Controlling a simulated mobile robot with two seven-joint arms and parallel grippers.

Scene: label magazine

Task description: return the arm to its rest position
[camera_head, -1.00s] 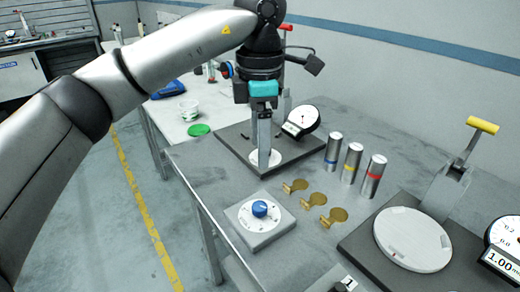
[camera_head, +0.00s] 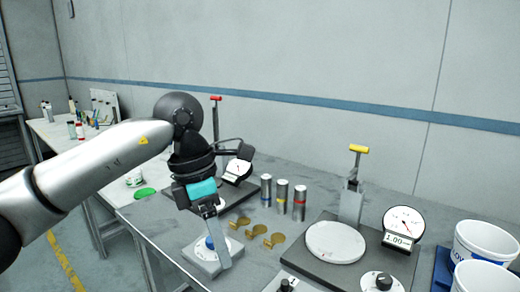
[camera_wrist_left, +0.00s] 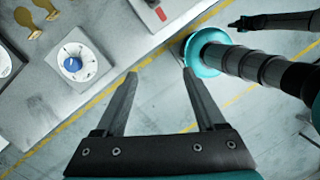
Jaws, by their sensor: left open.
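My left arm comes in from the left in the head view. My left gripper (camera_head: 221,258) points down near the bench's front edge and overlaps the white plate with the blue dial (camera_head: 209,242) in the picture. In the left wrist view the two fingers (camera_wrist_left: 160,73) are spread apart with nothing between them. Floor and the bench edge show beyond them. The blue dial (camera_wrist_left: 73,64) lies to the left of the fingers, clear of them.
White buckets (camera_head: 486,243) stand at right. A red-handled press (camera_head: 216,112) stands behind my arm.

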